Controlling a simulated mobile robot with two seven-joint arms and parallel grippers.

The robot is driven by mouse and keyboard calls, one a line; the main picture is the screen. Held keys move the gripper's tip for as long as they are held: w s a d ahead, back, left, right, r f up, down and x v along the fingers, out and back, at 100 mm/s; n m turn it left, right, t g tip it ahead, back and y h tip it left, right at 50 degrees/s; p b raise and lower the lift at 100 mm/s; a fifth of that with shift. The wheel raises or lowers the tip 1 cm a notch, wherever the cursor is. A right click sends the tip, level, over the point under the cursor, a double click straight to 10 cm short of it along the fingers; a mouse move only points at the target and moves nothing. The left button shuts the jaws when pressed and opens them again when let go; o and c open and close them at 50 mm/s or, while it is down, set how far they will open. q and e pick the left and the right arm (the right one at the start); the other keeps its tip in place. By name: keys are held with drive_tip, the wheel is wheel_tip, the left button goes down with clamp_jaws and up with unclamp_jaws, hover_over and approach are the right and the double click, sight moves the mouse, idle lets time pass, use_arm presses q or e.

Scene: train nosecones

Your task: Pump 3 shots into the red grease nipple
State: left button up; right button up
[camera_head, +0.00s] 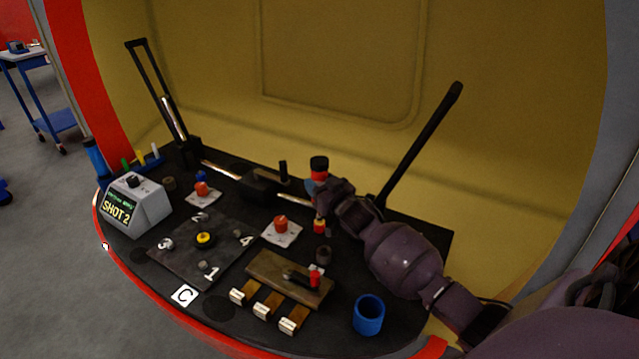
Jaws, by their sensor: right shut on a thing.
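My right gripper (316,193) is shut on an upright grease pump with a black top and red band (319,168). The gripper hides the middle of the pump. A small red and yellow piece (319,226) shows just below the gripper; I cannot tell whether it is the pump's lower end or the red nipple under it. The grey counter box (135,205) at the left has a lit display reading "SHOT 2". My left gripper is not in view.
Red knobs on pale plates (281,226) (201,191) stand left of the gripper. A numbered dark plate (180,262), a wooden block with a red-tipped lever (270,272) and a blue cup (368,315) are nearer. A long black lever (425,135) rises behind my right arm.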

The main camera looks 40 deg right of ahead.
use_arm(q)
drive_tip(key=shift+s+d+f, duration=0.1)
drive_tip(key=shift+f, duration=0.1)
use_arm(e)
drive_tip(key=shift+f, duration=0.35)
idle(0.4)
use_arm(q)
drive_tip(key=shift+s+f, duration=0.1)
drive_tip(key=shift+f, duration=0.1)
use_arm(e)
drive_tip(key=shift+f, duration=0.3)
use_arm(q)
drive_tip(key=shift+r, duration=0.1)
